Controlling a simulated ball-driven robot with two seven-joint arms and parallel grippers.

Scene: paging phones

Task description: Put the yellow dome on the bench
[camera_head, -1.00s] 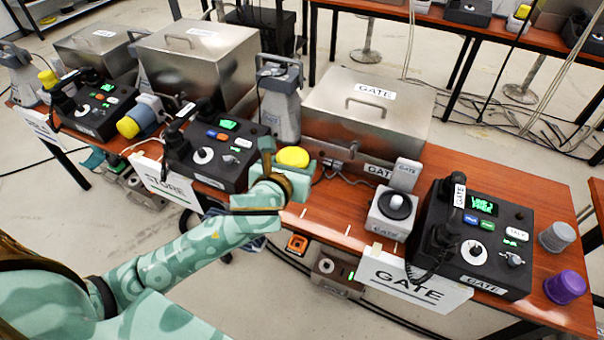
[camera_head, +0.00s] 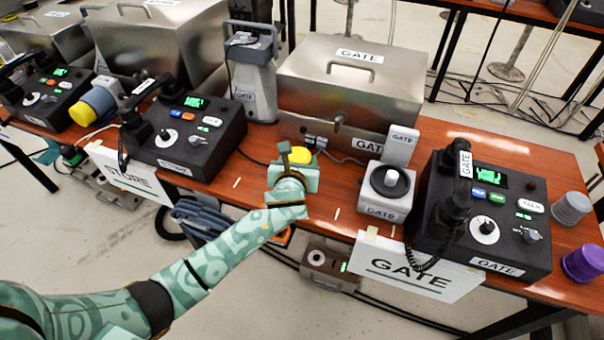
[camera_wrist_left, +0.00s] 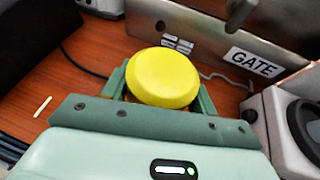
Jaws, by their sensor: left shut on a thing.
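The yellow dome (camera_head: 301,155) is between the fingers of my left gripper (camera_head: 293,170), which is shut on it. In the left wrist view the dome (camera_wrist_left: 163,77) shows as a round yellow cap, with a green finger on each side of the gripper (camera_wrist_left: 163,95). The gripper is over the bare strip of the brown wooden bench (camera_head: 336,185), between the STORE phone and the GATE button box. I cannot tell whether the dome touches the bench top. My right gripper is not in view.
The GATE button box (camera_head: 388,190) and GATE phone (camera_head: 485,210) stand to the right. The STORE phone (camera_head: 185,135) stands to the left. A steel GATE case (camera_head: 350,85) is behind. Grey (camera_head: 571,208) and purple (camera_head: 583,263) cups stand at the far right.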

